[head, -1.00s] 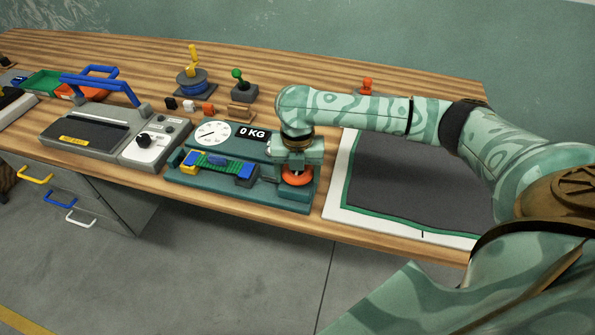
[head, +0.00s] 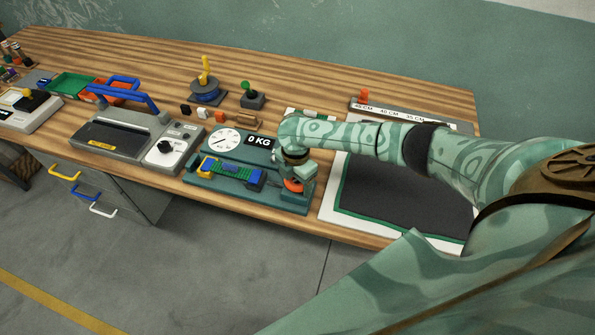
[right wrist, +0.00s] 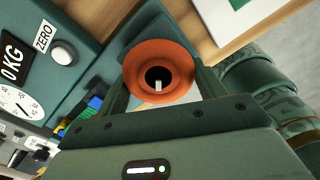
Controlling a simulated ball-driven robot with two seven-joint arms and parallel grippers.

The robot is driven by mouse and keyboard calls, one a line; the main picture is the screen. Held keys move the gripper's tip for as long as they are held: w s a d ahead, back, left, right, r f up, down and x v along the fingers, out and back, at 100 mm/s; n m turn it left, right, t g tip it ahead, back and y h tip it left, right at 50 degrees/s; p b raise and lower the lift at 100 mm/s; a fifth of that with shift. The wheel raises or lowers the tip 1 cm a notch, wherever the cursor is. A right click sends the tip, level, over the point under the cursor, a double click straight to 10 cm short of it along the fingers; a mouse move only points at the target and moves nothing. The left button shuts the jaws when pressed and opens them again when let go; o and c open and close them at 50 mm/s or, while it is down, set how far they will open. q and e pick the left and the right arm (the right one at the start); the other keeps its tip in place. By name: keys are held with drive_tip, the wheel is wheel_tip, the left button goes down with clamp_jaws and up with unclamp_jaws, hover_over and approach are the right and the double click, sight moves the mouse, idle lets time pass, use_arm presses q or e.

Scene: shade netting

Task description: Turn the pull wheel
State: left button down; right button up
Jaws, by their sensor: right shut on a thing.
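The orange pull wheel (head: 293,186) sits at the right end of a teal tester (head: 272,198) on the bench. My right gripper (head: 296,179) is shut on it from above and partly hides it. In the right wrist view the wheel (right wrist: 180,72) is a round orange ring with a dark centre, between the two fingers of my gripper (right wrist: 160,85). A green strip (head: 232,171) lies between a yellow clamp and a blue clamp on the tester. The display (head: 259,141) reads 0 KG beside a white dial (head: 225,141). My left gripper is out of view.
A grey machine (head: 125,137) with a blue handle stands left of the tester. A dark sheet (head: 395,195) with a green border lies to the right. A ZERO button (right wrist: 64,52) sits by the display.

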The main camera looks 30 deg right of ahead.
drive_tip(key=m+p, duration=0.2)
drive_tip(key=m, duration=0.1)
drive_tip(key=shift+r+p, duration=0.25)
drive_tip(key=shift+p, duration=0.05)
drive_tip(key=m+p, duration=0.2)
drive_tip(key=shift+w+f+m, duration=0.1)
drive_tip(key=shift+w+m, duration=0.05)
drive_tip(key=shift+m, duration=0.25)
drive_tip(key=m+p, duration=0.1)
drive_tip(key=m, duration=0.2)
drive_tip(key=shift+w+d+p, duration=0.1)
drive_tip(key=shift+p, duration=0.3)
drive_tip(key=shift+d+f+m+p, duration=0.15)
drive_tip(key=shift+m+p, duration=0.4)
drive_tip(key=shift+m, duration=1.35)
drive_tip(key=o, duration=1)
